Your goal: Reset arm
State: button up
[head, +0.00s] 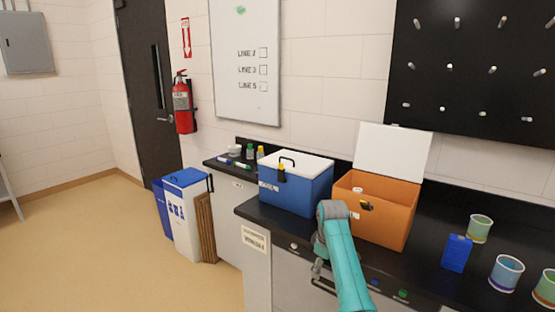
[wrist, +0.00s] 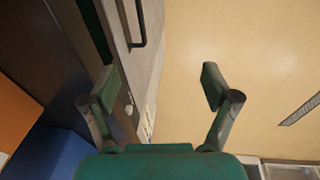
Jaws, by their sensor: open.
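My gripper (wrist: 159,88) is open and empty in the wrist view, its two green fingers spread apart. Beyond them are the tan floor and the cabinet front with a dark handle. In the head view my teal arm (head: 345,262) is bent in front of the counter edge, before the blue cooler and the orange cooler. The gripper end points downward there and is small and partly hidden by the arm.
On the black counter (head: 420,255) stand a closed blue cooler (head: 300,193), an orange cooler (head: 388,222) with its white lid up, a blue bottle (head: 456,254) and several cups. White and blue bins (head: 183,225) stand left of the counter. The floor (head: 80,250) at left is clear.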

jog(key=s+f+m+t, duration=0.1)
jog(key=s+f, duration=0.3)
jog(key=f, duration=0.4)
jog(key=s+d+f+m+t, duration=0.1)
jog(key=s+f, duration=0.4)
jog(key=f, duration=0.3)
jog(key=s+f+m+t, duration=0.1)
jog(key=s+f, duration=0.3)
jog(key=f, duration=0.4)
jog(key=s+d+f+m+t, duration=0.15)
jog(key=s+f, duration=0.25)
jog(key=s, duration=0.7)
jog(key=s+f+m+t, duration=0.1)
jog(key=s+f+t, duration=0.15)
jog(key=s, duration=0.75)
jog(key=s+d+r+m+t, duration=0.1)
jog(key=s+r, duration=0.3)
jog(key=s, duration=0.7)
jog(key=s+r+m+t, duration=0.15)
jog(key=s+r, duration=0.25)
jog(key=s, duration=0.6)
jog(key=s+r+m+t, duration=0.1)
jog(key=s+r, duration=0.6)
jog(key=r, duration=0.3)
jog(key=s+r+m+t, duration=0.1)
jog(key=s+r+t, duration=0.1)
jog(key=s+r, duration=0.5)
notch_tip(320, 180, up, 4)
jog(key=shift+d+m, duration=0.15)
jog(key=shift+m, duration=0.15)
